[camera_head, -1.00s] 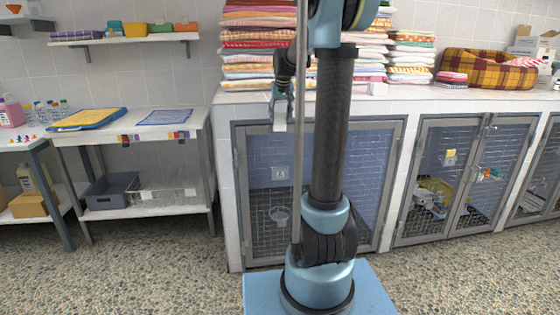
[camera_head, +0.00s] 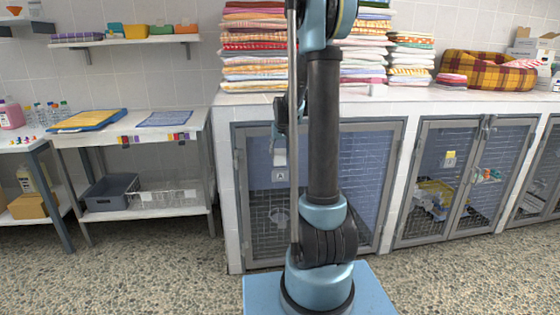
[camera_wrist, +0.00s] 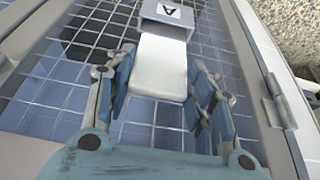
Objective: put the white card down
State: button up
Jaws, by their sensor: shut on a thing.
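My gripper (camera_wrist: 160,92) is shut on the white card (camera_wrist: 162,68), which sits between its blue-padded fingers in the wrist view. In the head view the white card (camera_head: 279,158) hangs below my gripper (camera_head: 279,140), in front of the left kennel door. A small grey sign plate (camera_head: 278,175) on that door is just below the card. In the wrist view the plate (camera_wrist: 168,14), with a dark mark on it, lies just beyond the card's far end. I cannot tell whether card and plate touch.
The left kennel's mesh door (camera_head: 365,190) is closed, with a bowl inside. Folded towels (camera_head: 255,50) are stacked on the counter (camera_head: 420,96) above. A side table (camera_head: 200,125) stands at the left. The speckled floor in front is clear.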

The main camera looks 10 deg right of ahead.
aim_at(280, 161)
jog(key=shift+f, duration=1.8)
jog(key=shift+f, duration=0.6)
jog(key=o, duration=1)
jog(key=shift+o, duration=0.2)
